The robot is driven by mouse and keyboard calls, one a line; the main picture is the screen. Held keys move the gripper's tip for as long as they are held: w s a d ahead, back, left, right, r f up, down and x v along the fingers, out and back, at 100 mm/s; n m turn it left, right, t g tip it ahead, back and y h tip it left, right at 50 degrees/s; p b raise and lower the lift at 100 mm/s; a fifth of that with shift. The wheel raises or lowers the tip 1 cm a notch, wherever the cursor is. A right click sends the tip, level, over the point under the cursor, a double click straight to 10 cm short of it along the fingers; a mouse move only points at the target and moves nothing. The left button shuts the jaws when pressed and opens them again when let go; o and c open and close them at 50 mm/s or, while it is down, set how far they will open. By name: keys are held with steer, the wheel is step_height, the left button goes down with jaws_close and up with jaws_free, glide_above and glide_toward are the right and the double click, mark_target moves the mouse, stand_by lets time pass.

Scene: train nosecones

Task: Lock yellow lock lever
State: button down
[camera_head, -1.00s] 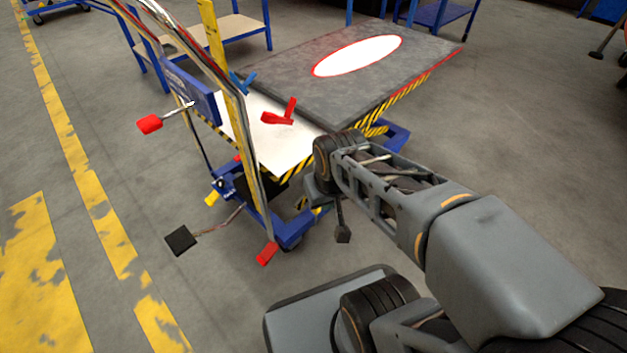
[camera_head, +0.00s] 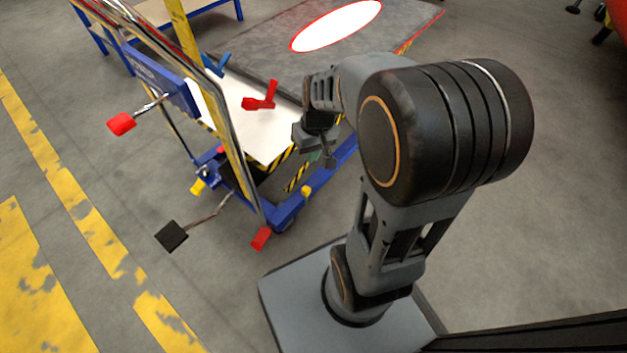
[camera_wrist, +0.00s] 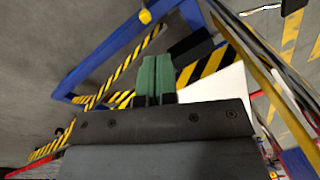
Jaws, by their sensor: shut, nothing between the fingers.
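A small yellow lever (camera_head: 306,191) sits on the blue base beam of the lift cart, low and near the front. It also shows in the wrist view, on the blue beam (camera_wrist: 145,16) at the top. A second small yellow piece (camera_head: 198,187) is at the left of the cart's base. I cannot tell from their look which is the lock lever, or whether either is locked. My gripper (camera_head: 316,156) is beside the cart, above and apart from the near yellow lever. Its green fingertips (camera_wrist: 156,75) are shut and empty.
The cart has a white deck (camera_head: 240,125), a red handle (camera_head: 260,101), a blue lever (camera_head: 216,65) and an upright metal frame. A black pedal (camera_head: 171,236) and red pedal (camera_head: 261,238) stick out low. Clear grey floor lies right.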

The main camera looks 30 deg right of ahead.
steer(key=w+d+f+n+y+p, duration=0.2)
steer(key=d+f, duration=0.5)
steer(key=f, duration=0.4)
steer(key=w+d+f+n+t+y+p, duration=0.1)
steer(key=w+d+f+n+y+p, duration=0.1)
steer(key=w+d+f, duration=0.5)
step_height(320, 180, down, 4)
steer(key=shift+d+r+n+y, duration=0.15)
steer(key=shift+d+n+y, duration=0.25)
steer(key=shift+n+y, duration=0.55)
steer(key=shift+w+a, duration=0.1)
steer(key=s+a+r+b+x, duration=0.1)
steer(key=b+x, duration=0.3)
steer(key=x, duration=0.8)
steer(key=shift+s+a+r, duration=0.2)
steer(key=shift+s+a, duration=0.15)
steer(key=shift+a, duration=0.2)
steer(key=shift+s, duration=0.1)
